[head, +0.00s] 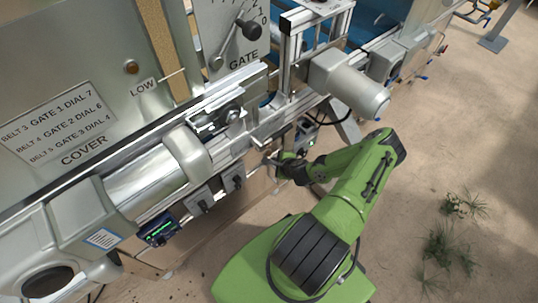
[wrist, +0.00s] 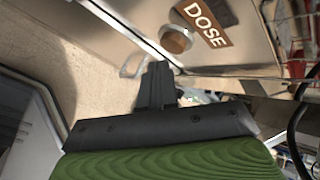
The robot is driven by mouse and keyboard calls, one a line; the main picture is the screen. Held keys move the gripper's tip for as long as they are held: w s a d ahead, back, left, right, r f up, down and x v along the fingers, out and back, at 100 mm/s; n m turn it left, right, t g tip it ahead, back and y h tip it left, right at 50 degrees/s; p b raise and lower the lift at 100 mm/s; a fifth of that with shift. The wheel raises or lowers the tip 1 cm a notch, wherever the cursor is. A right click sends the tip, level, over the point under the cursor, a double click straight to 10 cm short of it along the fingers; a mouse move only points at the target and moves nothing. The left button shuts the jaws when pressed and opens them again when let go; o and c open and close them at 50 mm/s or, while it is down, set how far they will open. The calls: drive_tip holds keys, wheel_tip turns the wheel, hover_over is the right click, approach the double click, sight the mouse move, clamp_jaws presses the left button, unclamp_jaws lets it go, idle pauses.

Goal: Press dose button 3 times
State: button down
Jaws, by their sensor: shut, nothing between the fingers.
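The dose button (wrist: 176,40) is a round, brownish knob with a metal rim, set in a pale panel beside a brown DOSE label (wrist: 207,20) in the wrist view. My gripper (wrist: 158,72) is shut and empty; its dark fingers point toward the panel, just below the button in the picture. I cannot tell whether the fingertips touch the panel. In the head view my gripper (head: 272,161) is at the machine's side, below the metal rail. The button cannot be made out in the head view.
The seeder's cover panel (head: 62,125) with belt and gate labels fills the left. A gate lever (head: 250,30), a motor (head: 350,85) and a small display box (head: 158,230) line the machine. Sandy floor (head: 440,150) with some weeds is open at right.

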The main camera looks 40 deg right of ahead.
drive_tip(key=shift+w, duration=0.1)
drive_tip(key=shift+w, duration=0.35)
drive_tip(key=shift+w+p, duration=0.35)
drive_tip(key=shift+w, duration=0.05)
idle(0.7)
drive_tip(key=shift+s, duration=0.8)
drive_tip(key=s+b, duration=0.1)
drive_tip(key=s, duration=0.4)
drive_tip(key=shift+s, duration=0.1)
idle(0.8)
